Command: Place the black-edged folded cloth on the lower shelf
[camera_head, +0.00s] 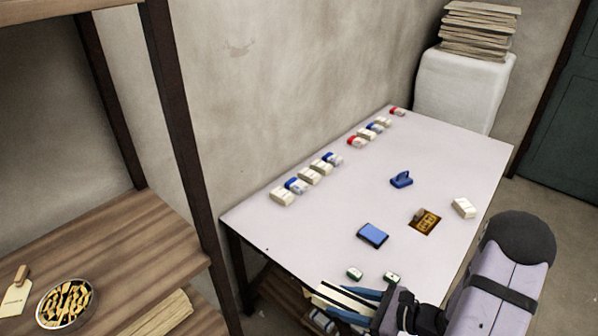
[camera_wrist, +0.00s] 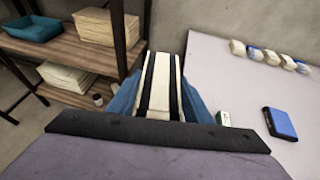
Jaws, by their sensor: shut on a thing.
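The black-edged folded cloth (camera_wrist: 166,75) is cream with dark bands along its length. It sits between the blue fingers of my gripper (camera_wrist: 160,95), which is shut on it. In the head view the cloth (camera_head: 345,297) shows partly, with my gripper (camera_head: 348,303) at the table's near edge. The shelf unit stands to the left. Its lower shelf (camera_wrist: 72,98) shows in the wrist view, below the upper board (camera_wrist: 60,50), and is apart from the cloth. In the head view only part of the lower shelf (camera_head: 203,322) shows.
A folded stack (camera_wrist: 65,77) and small jars lie on the lower shelf. A blue tray (camera_wrist: 30,28) and another stack (camera_wrist: 105,25) are on the upper board. A dark post (camera_wrist: 118,35) stands near the cloth. The white table (camera_head: 320,215) holds several small items.

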